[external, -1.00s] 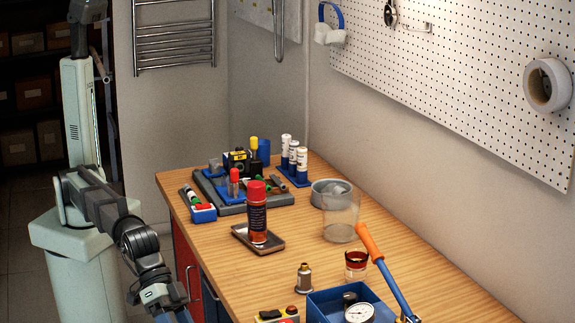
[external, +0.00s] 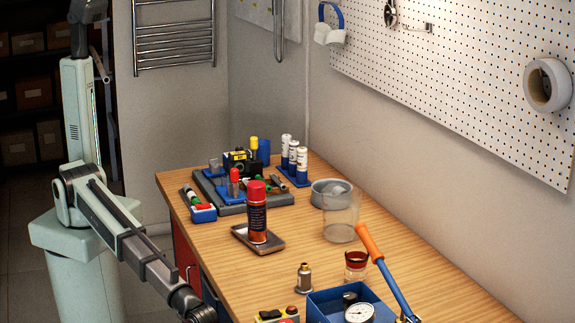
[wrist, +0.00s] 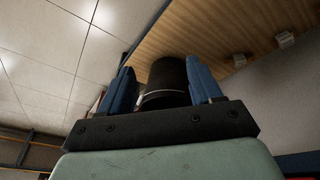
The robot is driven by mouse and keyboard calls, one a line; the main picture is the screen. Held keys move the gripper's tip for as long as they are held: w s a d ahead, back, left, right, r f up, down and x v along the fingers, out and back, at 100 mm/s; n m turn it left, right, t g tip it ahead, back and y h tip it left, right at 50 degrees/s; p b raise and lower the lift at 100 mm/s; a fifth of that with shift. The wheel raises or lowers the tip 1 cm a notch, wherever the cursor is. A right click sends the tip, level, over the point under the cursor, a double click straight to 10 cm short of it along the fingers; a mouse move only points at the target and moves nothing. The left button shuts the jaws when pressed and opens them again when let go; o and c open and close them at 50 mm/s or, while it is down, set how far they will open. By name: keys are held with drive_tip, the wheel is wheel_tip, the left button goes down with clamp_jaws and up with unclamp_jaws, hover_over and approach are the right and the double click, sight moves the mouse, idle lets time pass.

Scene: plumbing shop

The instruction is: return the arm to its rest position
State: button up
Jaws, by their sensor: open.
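My gripper (wrist: 158,68) shows in the wrist view with its two blue fingers apart, so it is open. A dark cylinder with a pale band (wrist: 166,85) appears between the fingers; I cannot tell what it is or how far off it is. In the external view my arm reaches down to the right from its base, beside the near left side of the wooden workbench (external: 290,262). My gripper is outside that view, below the bottom edge.
On the bench stand a red-capped spray can (external: 257,212) on a small tray, a clear beaker (external: 341,218), a brass-topped fitting (external: 304,279), a blue box (external: 330,297) with a gauge, and an orange-handled tool (external: 376,254). A pegboard (external: 460,80) hangs on the wall.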

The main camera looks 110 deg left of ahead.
drive_tip(key=s+a+f+g+y, duration=0.1)
drive_tip(key=s+a+f+g, duration=0.3)
drive_tip(key=s+a+f, duration=1.35)
drive_tip(key=s+a+f+g, duration=0.1)
drive_tip(key=s+a, duration=0.3)
drive_tip(key=s, duration=0.6)
drive_tip(key=s+a+f+g, duration=0.1)
drive_tip(key=s+a+g, duration=0.2)
drive_tip(key=s, duration=0.6)
drive_tip(key=s+a+f+g, duration=0.1)
drive_tip(key=s+a, duration=0.3)
drive_tip(key=s, duration=0.6)
drive_tip(key=shift+s+a+f+m+g, duration=0.3)
drive_tip(key=shift+f+g, duration=0.1)
drive_tip(key=shift+f, duration=0.2)
